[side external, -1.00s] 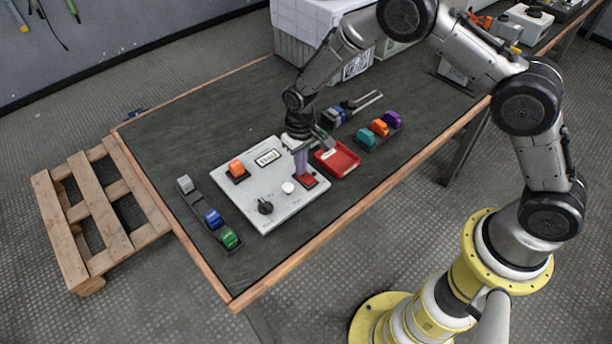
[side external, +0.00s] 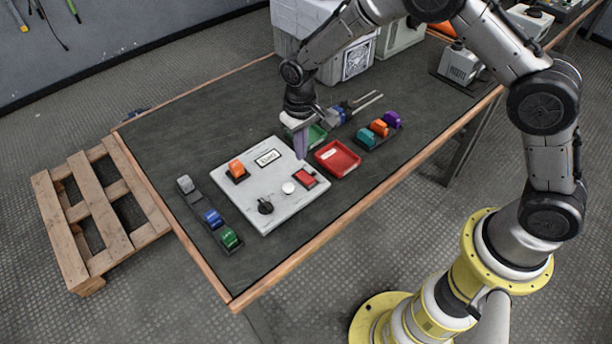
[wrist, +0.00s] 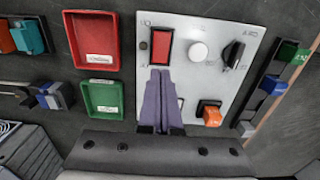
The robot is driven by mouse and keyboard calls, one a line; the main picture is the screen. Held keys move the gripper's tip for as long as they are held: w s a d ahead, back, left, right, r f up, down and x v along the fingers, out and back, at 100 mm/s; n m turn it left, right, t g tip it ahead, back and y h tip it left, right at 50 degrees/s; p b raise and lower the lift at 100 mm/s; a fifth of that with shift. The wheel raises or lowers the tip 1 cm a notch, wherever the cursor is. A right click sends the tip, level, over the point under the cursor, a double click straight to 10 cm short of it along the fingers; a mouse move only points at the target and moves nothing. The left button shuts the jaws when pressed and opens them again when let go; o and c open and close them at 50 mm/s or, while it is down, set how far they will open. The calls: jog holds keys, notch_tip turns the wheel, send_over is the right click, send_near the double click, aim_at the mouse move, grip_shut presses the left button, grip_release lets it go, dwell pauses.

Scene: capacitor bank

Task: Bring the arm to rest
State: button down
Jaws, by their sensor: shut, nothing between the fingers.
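My gripper (side external: 300,150) is shut and empty, its purple-grey fingers pointing down above the upper right edge of the white panel (side external: 262,207). In the wrist view the shut fingers (wrist: 160,80) show over the panel, just below the red rectangular button (wrist: 162,47). The panel also carries a white round button (side external: 288,188), a black knob (side external: 265,207), an orange block (side external: 237,170) and a small display (side external: 266,158). The fingers look apart from the panel, though the exact height is hard to tell.
A red tray (side external: 338,160) and a green tray (wrist: 103,98) lie beside the panel. A rack with teal, orange and purple blocks (side external: 379,128) is to the right. A rack with grey, blue and green blocks (side external: 211,217) is to the left. Crates (side external: 345,62) stand behind.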

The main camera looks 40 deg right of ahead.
jog(key=shift+r, duration=0.4)
notch_tip(320, 180, up, 11)
jog(key=w+d+t, duration=0.2)
jog(key=s+d+r+m+t, duration=0.1)
jog(key=s+d+r, duration=0.25)
jog(key=r, duration=0.35)
jog(key=s+d+r+t, duration=0.2)
jog(key=s+r, duration=0.3)
jog(key=r, duration=0.2)
jog(key=s+d+r+t, duration=0.1)
jog(key=s+r, duration=0.1)
jog(key=s, duration=0.5)
jog(key=s+d+r, duration=0.2)
jog(key=s+r, duration=0.1)
jog(key=s, duration=0.4)
jog(key=s+f+n, duration=0.1)
jog(key=s+f, duration=0.5)
jog(key=s, duration=0.3)
jog(key=shift+s+d, duration=0.15)
jog(key=shift+s, duration=0.1)
